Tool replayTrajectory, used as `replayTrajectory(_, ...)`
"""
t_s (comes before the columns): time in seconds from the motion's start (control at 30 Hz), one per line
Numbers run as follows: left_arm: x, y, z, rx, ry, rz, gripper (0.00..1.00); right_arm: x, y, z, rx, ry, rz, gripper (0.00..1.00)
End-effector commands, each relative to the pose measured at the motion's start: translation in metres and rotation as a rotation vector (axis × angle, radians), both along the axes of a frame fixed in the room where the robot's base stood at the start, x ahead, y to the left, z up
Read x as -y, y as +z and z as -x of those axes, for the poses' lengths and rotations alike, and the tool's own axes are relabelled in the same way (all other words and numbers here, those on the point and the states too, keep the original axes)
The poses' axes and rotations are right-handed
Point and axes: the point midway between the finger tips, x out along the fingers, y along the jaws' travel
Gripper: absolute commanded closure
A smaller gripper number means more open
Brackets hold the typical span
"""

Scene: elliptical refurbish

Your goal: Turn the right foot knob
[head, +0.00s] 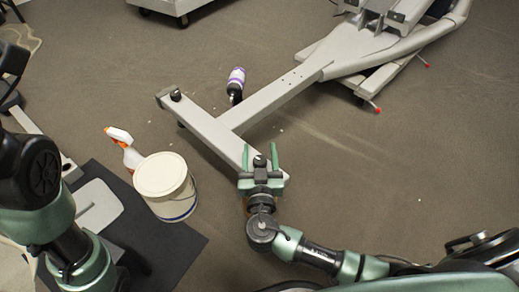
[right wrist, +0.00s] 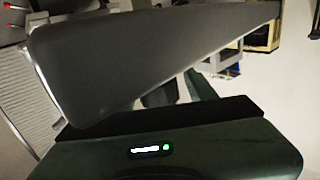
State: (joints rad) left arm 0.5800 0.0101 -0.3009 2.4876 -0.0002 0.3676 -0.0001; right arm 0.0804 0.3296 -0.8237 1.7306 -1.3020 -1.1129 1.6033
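The elliptical's grey foot bar (head: 215,130) runs from upper left to lower right in the head view. A small dark knob (head: 259,160) stands near its right end, and a similar dark knob (head: 175,95) is at its left end. My right gripper (head: 259,154) is at the right end of the bar, its two green fingers spread on either side of the nearer knob, with gaps visible. In the right wrist view the bar (right wrist: 130,65) fills the upper middle and hides most of the fingers; the knob cannot be made out there. My left gripper is out of view.
A white lidded bucket (head: 163,177) and a spray bottle (head: 124,147) stand left of the bar on and beside a dark mat (head: 190,243). A purple-and-white can (head: 236,82) is behind the bar. Open floor lies to the right.

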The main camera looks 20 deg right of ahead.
Motion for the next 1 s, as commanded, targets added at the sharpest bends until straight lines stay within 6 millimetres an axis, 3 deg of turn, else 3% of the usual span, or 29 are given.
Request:
replayTrajectory(0.03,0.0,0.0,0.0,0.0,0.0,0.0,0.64,0.0,0.0,0.0,0.0,0.0,0.0,0.52)
replayTrajectory(0.2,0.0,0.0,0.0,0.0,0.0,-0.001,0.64,0.0,0.0,0.0,0.0,0.0,0.001,0.99)
replayTrajectory(0.57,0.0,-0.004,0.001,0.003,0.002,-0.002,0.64,0.0,-0.001,0.0,0.001,0.046,0.002,1.0)
replayTrajectory(0.67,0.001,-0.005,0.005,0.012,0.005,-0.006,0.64,-0.001,-0.002,-0.001,0.002,0.094,0.004,1.0)
replayTrajectory(0.83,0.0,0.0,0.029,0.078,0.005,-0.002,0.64,-0.004,-0.003,-0.001,0.003,0.218,0.003,1.0)
replayTrajectory(1.0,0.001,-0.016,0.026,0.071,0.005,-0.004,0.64,-0.007,-0.003,-0.001,0.004,0.373,0.004,1.0)
